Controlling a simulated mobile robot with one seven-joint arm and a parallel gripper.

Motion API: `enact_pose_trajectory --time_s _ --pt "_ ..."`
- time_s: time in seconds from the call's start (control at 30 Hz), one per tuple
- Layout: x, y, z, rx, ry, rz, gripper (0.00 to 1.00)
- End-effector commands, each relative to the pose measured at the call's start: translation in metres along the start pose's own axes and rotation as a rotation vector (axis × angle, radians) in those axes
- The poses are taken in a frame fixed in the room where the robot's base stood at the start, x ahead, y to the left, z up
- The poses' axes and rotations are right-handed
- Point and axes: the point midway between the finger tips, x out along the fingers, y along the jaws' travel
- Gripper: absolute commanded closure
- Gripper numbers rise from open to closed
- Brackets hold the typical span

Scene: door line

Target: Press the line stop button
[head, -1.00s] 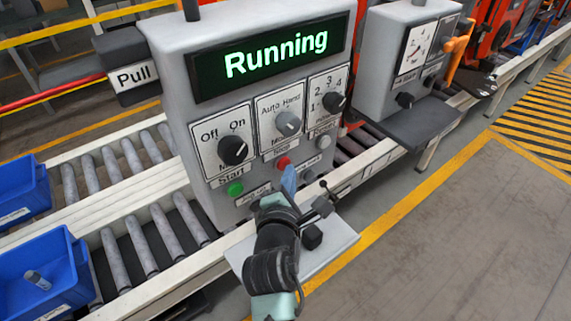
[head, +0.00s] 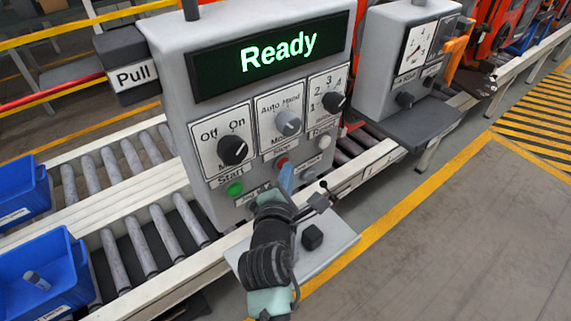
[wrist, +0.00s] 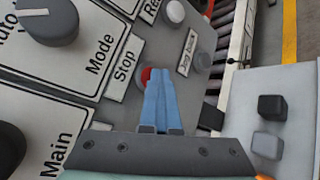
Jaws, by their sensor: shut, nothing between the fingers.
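The red stop button (head: 282,161) sits on the grey control panel (head: 180,60) under the "Stop" label (wrist: 123,62). In the wrist view the red button (wrist: 147,75) shows just at the tips of my gripper (wrist: 152,82), partly hidden behind the blue fingers. My gripper (head: 286,168) is shut and empty, its fingertips at the button; they look to be touching it. The display (head: 275,50) reads "Ready" in green.
The green start button (head: 235,189) is left of the stop button. Knobs for main (head: 233,150) and mode (head: 288,123) sit above. A small shelf with a black joystick box (head: 312,237) juts out at lower right. Blue bins (head: 75,255) stand on the roller conveyor at left.

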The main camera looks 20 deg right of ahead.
Motion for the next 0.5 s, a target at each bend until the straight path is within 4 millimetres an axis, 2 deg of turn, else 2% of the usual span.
enact_pose_trajectory --time_s 0.5 --pt "-0.013 -0.008 0.01 0.0 0.001 0.0 1.0"
